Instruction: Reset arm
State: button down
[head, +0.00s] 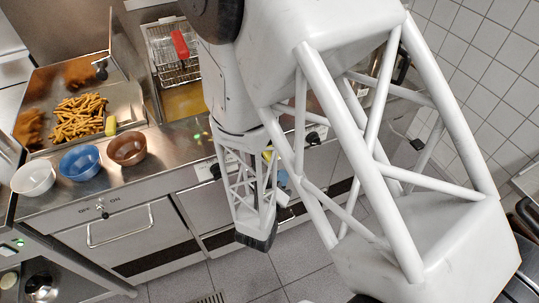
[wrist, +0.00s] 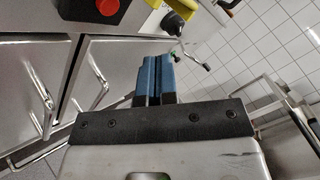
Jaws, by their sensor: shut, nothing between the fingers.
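My arm fills the middle and right of the head view, in front of the counter. In the wrist view my gripper (wrist: 153,75) shows its two blue fingers side by side and closed, with nothing between them. They point away from the camera, toward the cabinet fronts and the white tiled wall. In the head view the fingers are mostly hidden behind my arm, so I cannot make out their tips there.
A steel counter holds fries (head: 78,117) in a tray, a white bowl (head: 33,178), a blue bowl (head: 80,163) and a brown bowl (head: 126,148). A fryer basket (head: 172,48) stands behind. A red button (wrist: 107,7) shows near the gripper. Floor (head: 180,286) in front is clear.

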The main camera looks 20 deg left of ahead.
dwell(0.3)
jog(key=w+d+r+m+g+h, duration=0.2)
jog(key=d+r+m+g+h, duration=0.4)
jog(key=d+m, duration=0.4)
jog(key=w+d+r+m+g+h, duration=0.1)
jog(key=d+r+m+g+h, duration=0.2)
jog(key=d+r+m+h, duration=0.7)
jog(key=s+d+r+m+g+y, duration=0.3)
jog(key=s+d+m+g+y, duration=0.2)
jog(key=d+m+g, duration=0.55)
jog(key=s+d+r+m+t+y, duration=0.3)
jog(key=s+r+m+y, duration=0.7)
jog(key=m, duration=0.5)
notch_tip(320, 180, up, 2)
jog(key=shift+s+d+r+y, duration=0.15)
jog(key=shift+s+d+y, duration=0.1)
jog(key=shift+d+y, duration=0.4)
jog(key=shift+w+a, duration=0.1)
jog(key=shift+a, duration=0.05)
